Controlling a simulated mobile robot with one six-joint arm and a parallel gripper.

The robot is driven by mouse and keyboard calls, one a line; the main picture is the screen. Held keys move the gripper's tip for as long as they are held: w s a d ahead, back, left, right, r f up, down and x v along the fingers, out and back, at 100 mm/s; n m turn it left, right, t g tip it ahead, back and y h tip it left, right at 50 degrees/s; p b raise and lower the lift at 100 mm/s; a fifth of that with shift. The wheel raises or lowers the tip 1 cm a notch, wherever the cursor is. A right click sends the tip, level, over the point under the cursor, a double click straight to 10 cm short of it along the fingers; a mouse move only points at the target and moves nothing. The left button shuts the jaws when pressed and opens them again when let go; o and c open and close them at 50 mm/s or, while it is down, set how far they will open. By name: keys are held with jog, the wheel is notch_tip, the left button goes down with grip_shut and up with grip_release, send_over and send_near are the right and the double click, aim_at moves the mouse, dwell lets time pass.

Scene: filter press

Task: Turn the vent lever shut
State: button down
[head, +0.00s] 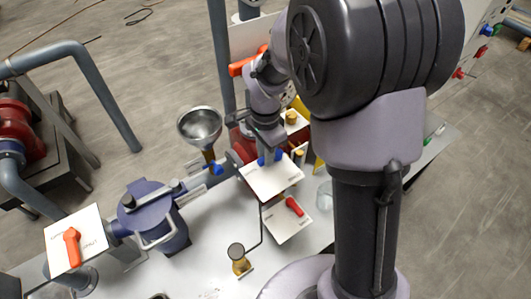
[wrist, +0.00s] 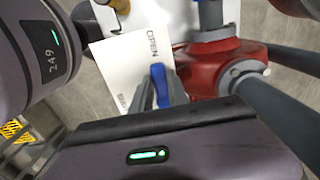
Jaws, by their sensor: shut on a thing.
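A blue lever (wrist: 158,76) stands over a white plate (wrist: 117,66) in the wrist view. My gripper (wrist: 163,92) is shut on this lever, with its fingers on either side of it. The word OPEN reads along the plate's upper right; a second word at the lower left is partly cut off. In the head view, my gripper (head: 268,150) reaches down to the blue lever (head: 268,160) at the back edge of its white plate (head: 274,180). The lever's pivot is hidden, and I cannot read a vent label.
A red valve body (wrist: 215,65) is close beside my gripper. A metal funnel (head: 200,124) stands to the left. A blue strainer housing (head: 152,212) and two orange-red levers, one left (head: 72,247) and one nearer (head: 294,206), are on the bench. Bare bench shows in front.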

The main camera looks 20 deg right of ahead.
jog(key=shift+s+d+n+p, duration=0.45)
jog(key=shift+d+n+p, duration=0.5)
jog(key=shift+n, duration=2)
jog(key=shift+s+d+n+p, duration=0.4)
jog(key=shift+d+n+p, duration=0.5)
jog(key=shift+n, duration=2.1)
jog(key=shift+s+d+n+p, duration=0.6)
jog(key=shift+n+p, duration=0.5)
jog(key=shift+n, duration=1.85)
jog(key=shift+w+d, duration=0.1)
jog(key=shift+w, duration=0.1)
jog(key=c, duration=1.3)
grip_release()
